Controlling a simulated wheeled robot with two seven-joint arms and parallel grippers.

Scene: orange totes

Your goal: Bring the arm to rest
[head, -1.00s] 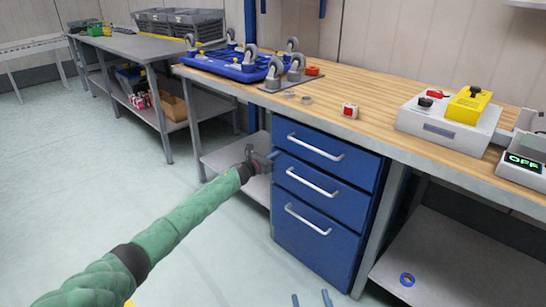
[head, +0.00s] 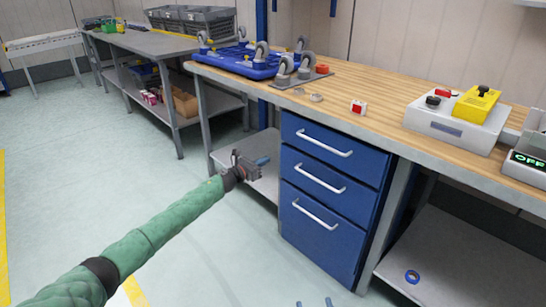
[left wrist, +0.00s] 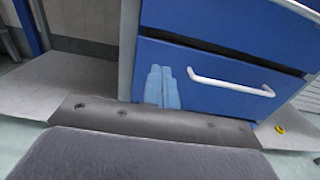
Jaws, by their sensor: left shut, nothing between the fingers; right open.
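My left arm (head: 150,235), in a green sleeve, reaches in from the lower left of the head view. My left gripper (head: 263,161) is shut and empty, just left of the blue drawer unit (head: 321,228) and in front of the lower shelf. In the left wrist view its blue fingers (left wrist: 162,87) lie together, with a blue drawer front and its white handle (left wrist: 236,86) behind them. Of my right gripper (head: 314,303) only two blue fingertips show at the bottom edge of the head view. They are apart with nothing seen between them.
The wooden workbench (head: 375,91) carries a blue caster-wheeled frame (head: 240,62), a small red-and-white box (head: 358,107) and a yellow-topped control box (head: 474,103). A blue tape ring (head: 412,277) lies on the right lower shelf. Open floor (head: 90,180) is at the left.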

